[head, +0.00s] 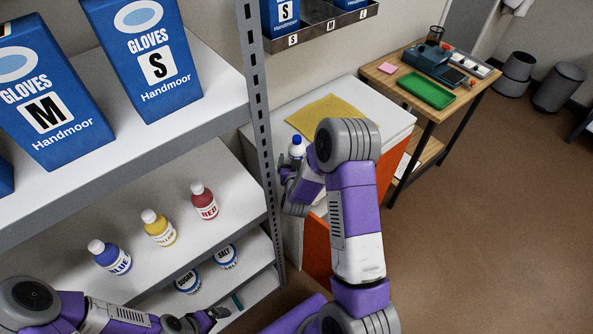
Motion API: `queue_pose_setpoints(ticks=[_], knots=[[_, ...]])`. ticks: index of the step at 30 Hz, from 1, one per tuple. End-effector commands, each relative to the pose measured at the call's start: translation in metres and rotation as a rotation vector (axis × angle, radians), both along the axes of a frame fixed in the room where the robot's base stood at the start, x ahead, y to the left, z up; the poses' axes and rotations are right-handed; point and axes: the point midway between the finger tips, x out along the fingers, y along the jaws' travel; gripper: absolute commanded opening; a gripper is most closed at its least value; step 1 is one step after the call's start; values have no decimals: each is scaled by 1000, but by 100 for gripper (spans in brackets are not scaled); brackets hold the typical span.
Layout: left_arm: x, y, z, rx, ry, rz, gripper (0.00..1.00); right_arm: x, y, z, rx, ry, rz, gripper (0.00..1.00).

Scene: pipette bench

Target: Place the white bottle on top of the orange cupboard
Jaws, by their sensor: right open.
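The white bottle (297,148) has a blue cap and looks upright at the near left part of the white top of the orange cupboard (390,120). The bottle's lower part is partly hidden by my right gripper, so its contact with the top cannot be seen clearly. My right gripper (285,172) is open, just below and left of the bottle in the picture. Its arm covers the cupboard's front and part of its orange door. My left gripper (216,314) is low at the bottom left, by the lower shelf, and its jaw opening is unclear.
A yellow cloth (330,113) lies on the cupboard top. A metal shelf post (262,120) stands close left of my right gripper. The shelves hold blue (110,258), yellow (158,228) and red (204,201) bottles and glove boxes (145,55). A wooden table (400,92) stands beyond.

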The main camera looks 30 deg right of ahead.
Motion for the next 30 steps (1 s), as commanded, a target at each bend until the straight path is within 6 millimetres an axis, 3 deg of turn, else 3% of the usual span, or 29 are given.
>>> queue_pose_setpoints(ticks=[6, 12, 30], knots=[[0, 0, 4, 0, 0, 0, 100, -36, 26, 14, 1, 2, 2, 90], [0, 0, 5, 0, 0, 0, 100, -57, 39, 21, 2, 1, 1, 90], [0, 0, 5, 0, 0, 0, 100, -63, 43, 24, 1, 0, -1, 90]])
